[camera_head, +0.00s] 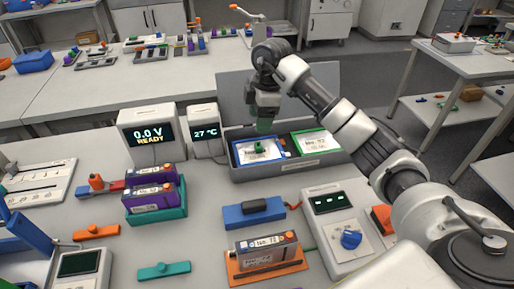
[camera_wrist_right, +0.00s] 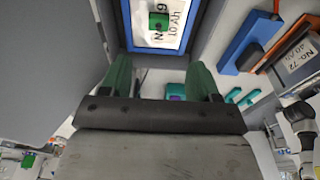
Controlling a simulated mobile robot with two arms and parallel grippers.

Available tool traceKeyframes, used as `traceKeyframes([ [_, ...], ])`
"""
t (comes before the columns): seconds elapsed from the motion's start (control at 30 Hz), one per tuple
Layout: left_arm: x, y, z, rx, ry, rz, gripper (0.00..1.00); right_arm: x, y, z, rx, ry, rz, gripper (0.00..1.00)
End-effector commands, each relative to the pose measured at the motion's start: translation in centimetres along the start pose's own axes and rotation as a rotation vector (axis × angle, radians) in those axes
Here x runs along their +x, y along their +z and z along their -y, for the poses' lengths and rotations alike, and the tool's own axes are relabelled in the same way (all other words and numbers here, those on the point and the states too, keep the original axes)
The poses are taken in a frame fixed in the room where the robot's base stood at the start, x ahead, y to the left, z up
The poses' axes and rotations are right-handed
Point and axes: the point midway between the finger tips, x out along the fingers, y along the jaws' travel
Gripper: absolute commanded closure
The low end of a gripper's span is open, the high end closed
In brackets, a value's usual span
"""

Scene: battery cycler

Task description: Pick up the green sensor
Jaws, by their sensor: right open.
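The green sensor (camera_head: 259,146) is a small green piece lying on a white-labelled, blue-framed battery (camera_head: 243,158) in the left half of an open grey case (camera_head: 265,171). My right gripper (camera_head: 264,128) is just above it, pointing down. In the right wrist view its two green fingers (camera_wrist_right: 161,66) are apart with nothing between them. The sensor also shows there as a green square (camera_wrist_right: 158,22) on the label, beyond the fingertips and apart from them. I cannot see my left gripper.
A green-framed battery (camera_head: 315,146) fills the case's right half. The raised lid (camera_head: 232,95) stands behind. A voltage display (camera_head: 150,135) and temperature display (camera_head: 206,132) stand to the left. In front are a blue block (camera_head: 254,213), an orange-based battery (camera_head: 266,252) and a control box (camera_head: 345,236).

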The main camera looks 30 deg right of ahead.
Motion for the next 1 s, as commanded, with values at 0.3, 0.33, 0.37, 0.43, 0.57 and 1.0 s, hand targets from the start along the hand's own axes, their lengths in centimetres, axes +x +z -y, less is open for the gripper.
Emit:
traceKeyframes([
  [0.3, -0.7, 0.5, 0.0, 0.0, 0.001, 0.007, 0.51, 4.1, 0.0, 0.0, -0.001, -0.002, 0.0, 0.38],
  [0.33, -0.8, 0.5, 0.0, 0.0, 0.001, 0.008, 0.51, 4.2, 0.1, 0.0, -0.001, -0.002, 0.0, 0.38],
  [0.37, -0.8, 0.6, 0.0, 0.001, 0.001, 0.009, 0.51, 4.4, 0.1, 0.0, -0.001, -0.002, 0.0, 0.38],
  [0.43, -1.1, 0.5, 0.0, 0.0, 0.001, 0.01, 0.51, 5.0, 0.3, -0.1, 0.0, -0.003, 0.0, 0.38],
  [0.57, -1.8, 0.5, 0.0, 0.0, 0.001, 0.009, 0.51, 6.8, 1.0, -0.5, 0.002, -0.005, 0.0, 0.38],
  [1.0, -2.0, 0.2, 0.1, 0.0, 0.0, 0.007, 0.51, 9.5, 1.1, -0.6, -0.001, 0.0, 0.0, 0.38],
])
